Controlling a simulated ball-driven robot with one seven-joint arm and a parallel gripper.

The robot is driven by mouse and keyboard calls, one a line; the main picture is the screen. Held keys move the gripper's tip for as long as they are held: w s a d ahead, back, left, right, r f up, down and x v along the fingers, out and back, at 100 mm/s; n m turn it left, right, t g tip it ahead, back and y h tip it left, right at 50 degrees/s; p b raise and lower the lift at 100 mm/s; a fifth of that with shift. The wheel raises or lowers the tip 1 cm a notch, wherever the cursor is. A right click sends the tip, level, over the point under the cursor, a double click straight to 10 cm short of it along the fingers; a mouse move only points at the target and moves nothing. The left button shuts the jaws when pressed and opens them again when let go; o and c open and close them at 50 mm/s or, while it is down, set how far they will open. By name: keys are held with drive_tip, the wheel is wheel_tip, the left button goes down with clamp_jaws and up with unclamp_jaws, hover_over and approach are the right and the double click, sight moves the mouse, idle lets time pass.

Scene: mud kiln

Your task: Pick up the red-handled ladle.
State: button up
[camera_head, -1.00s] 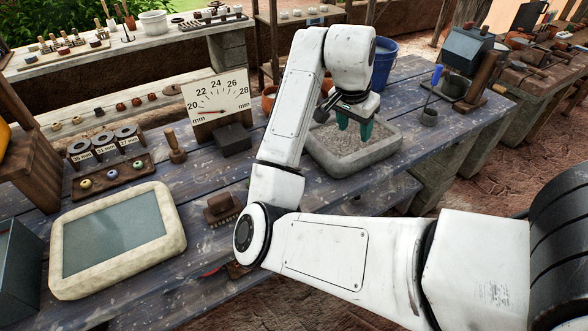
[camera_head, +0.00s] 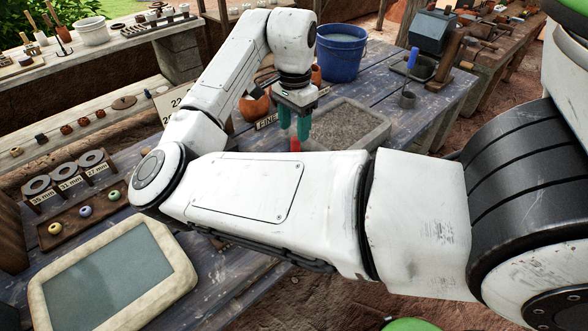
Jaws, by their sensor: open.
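My gripper (camera_head: 295,128) points down with its teal fingers apart, above the near-left side of the stone basin. A short red upright piece (camera_head: 295,145), which looks like the ladle's red handle, shows just below and between the fingertips. Its lower part and the ladle's bowl are hidden behind my white arm. I cannot tell whether the fingers touch it.
The stone basin (camera_head: 372,115) holds grey grit. A blue bucket (camera_head: 342,55) and terracotta pots (camera_head: 255,105) stand behind it. A "FINE" label (camera_head: 267,121) is beside the gripper. A framed slate (camera_head: 105,275) and ring gauges (camera_head: 65,177) lie left. My arm covers the table's middle.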

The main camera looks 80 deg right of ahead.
sight(295, 138)
drive_tip(key=shift+w+f, duration=0.1)
drive_tip(key=shift+f, duration=0.8)
drive_tip(key=shift+s+d+f, duration=0.1)
drive_tip(key=shift+s+f, duration=0.05)
drive_tip(key=shift+f, duration=1.2)
drive_tip(key=shift+s+f, duration=0.1)
drive_tip(key=shift+f, duration=1.2)
clamp_jaws()
